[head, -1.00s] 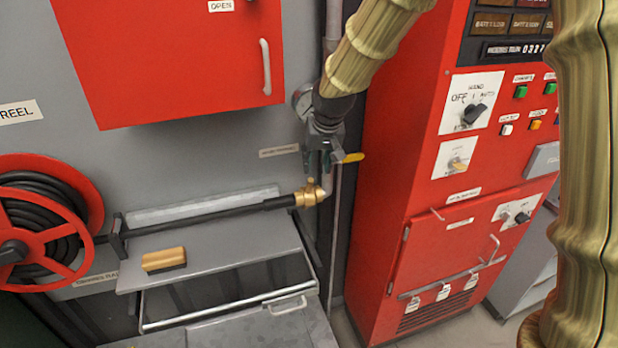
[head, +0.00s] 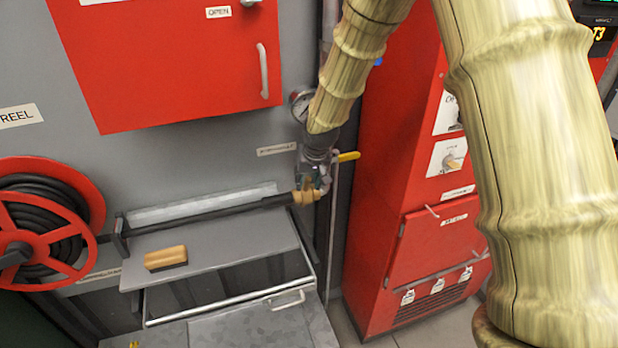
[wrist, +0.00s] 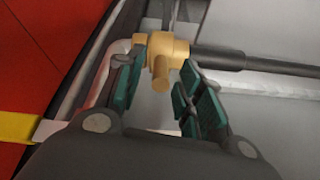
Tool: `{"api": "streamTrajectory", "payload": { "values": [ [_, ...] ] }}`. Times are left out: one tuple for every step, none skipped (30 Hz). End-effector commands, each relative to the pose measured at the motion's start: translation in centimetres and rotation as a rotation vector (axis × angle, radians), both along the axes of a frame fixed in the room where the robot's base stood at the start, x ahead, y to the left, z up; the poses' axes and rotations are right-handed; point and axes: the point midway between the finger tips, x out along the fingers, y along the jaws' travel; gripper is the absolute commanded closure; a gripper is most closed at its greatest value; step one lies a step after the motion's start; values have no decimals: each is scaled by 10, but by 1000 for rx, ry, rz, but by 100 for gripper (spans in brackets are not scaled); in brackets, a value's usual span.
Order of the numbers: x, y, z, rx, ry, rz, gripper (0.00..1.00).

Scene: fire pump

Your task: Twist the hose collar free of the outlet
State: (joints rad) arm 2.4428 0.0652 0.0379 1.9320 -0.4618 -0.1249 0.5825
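The brass hose collar (head: 303,197) sits at the right end of the black hose (head: 225,214), where it meets the outlet pipe. In the wrist view the collar (wrist: 162,52) is just ahead of my gripper (wrist: 163,72), with a brass lug pointing back between the fingers. My gripper (head: 314,178) is open, its green-padded fingers on either side of the lug with visible gaps. In the wrist view the pale outlet pipe (wrist: 112,62) bends in at left, partly behind the left finger. In the head view my gripper partly covers the collar and pipe.
A yellow valve lever (head: 348,157) sticks out just right of my gripper. A grey shelf (head: 225,245) with a brown block (head: 166,258) lies below the hose. The red hose reel (head: 45,225) is at left. A red cabinet (head: 400,200) stands close on the right.

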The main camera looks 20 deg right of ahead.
Motion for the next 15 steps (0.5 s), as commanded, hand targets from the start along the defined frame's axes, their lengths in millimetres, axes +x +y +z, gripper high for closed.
{"api": "streamTrajectory", "payload": {
  "values": [
    [1, 0, -1, 0, 0, 0, 63],
    [1, 0, -2, 0, 0, 0, 63],
    [1, 0, -3, 0, 0, 1, 63],
    [1, 0, -3, 0, -1, 0, 63],
    [2, 0, -3, 0, -1, 0, 63],
    [2, 0, -3, 0, -1, 0, 63],
    [2, 0, -3, 0, -1, 0, 63],
    [2, 0, -3, 0, -1, 0, 63],
    [2, 0, -3, 0, -1, 0, 63],
    [2, 0, -3, 0, -1, 0, 63],
    [2, 0, -3, 0, -1, 0, 63],
    [1, 0, -3, 0, -1, 0, 66],
    [1, 0, -3, 0, -1, 0, 72],
    [1, 0, -3, 0, -1, 0, 77],
    [1, 0, -3, 0, -1, 0, 85]
  ]
}}
